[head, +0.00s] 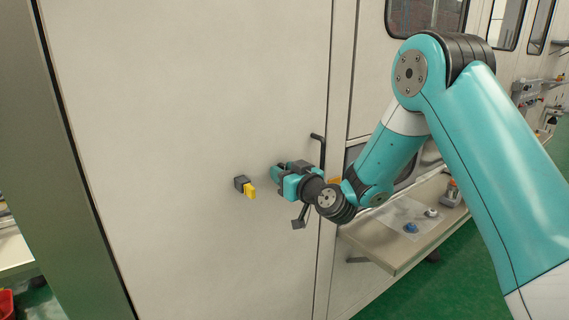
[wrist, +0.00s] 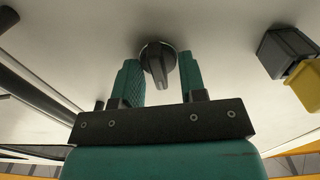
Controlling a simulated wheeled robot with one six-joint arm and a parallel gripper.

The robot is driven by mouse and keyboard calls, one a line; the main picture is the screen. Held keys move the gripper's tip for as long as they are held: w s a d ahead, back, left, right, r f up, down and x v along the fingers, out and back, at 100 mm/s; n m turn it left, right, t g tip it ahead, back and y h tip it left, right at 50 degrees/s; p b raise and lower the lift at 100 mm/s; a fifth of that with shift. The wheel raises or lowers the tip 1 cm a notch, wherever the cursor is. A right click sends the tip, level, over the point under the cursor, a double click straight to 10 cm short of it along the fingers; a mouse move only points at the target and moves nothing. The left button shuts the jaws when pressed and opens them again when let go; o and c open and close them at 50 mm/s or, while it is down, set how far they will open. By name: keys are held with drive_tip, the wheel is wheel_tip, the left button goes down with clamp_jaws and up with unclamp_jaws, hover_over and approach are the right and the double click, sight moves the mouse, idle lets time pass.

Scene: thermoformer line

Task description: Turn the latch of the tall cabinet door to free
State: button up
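The tall cabinet door (head: 180,90) is a large cream panel in front of me. Its latch (wrist: 158,62) is a small dark turn-knob on a round base, with its grip pointing down in the wrist view. My gripper (head: 281,176) is at the door face and hides the latch in the head view. In the wrist view, its two teal fingers are open, one on each side of the latch. A gap shows between the latch and each finger, so I see no clear contact.
A dark block with a yellow part (head: 249,191) sticks out of the door left of my gripper. A black bar handle (head: 320,151) stands by the door's right edge. A bench (head: 385,250) with small parts lies to the right.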

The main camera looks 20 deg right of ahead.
clamp_jaws()
drive_tip(key=shift+m, duration=0.4)
drive_tip(key=m+b, duration=0.1)
drive_tip(key=m, duration=0.7)
drive_tip(key=shift+w+d+f, duration=0.1)
drive_tip(key=shift+d, duration=0.05)
drive_tip(key=m, duration=0.5)
drive_tip(key=shift+p, duration=0.3)
drive_tip(key=m+p, duration=0.1)
drive_tip(key=m, duration=0.3)
drive_tip(key=shift+d+f, duration=0.1)
drive_tip(key=shift+f, duration=0.05)
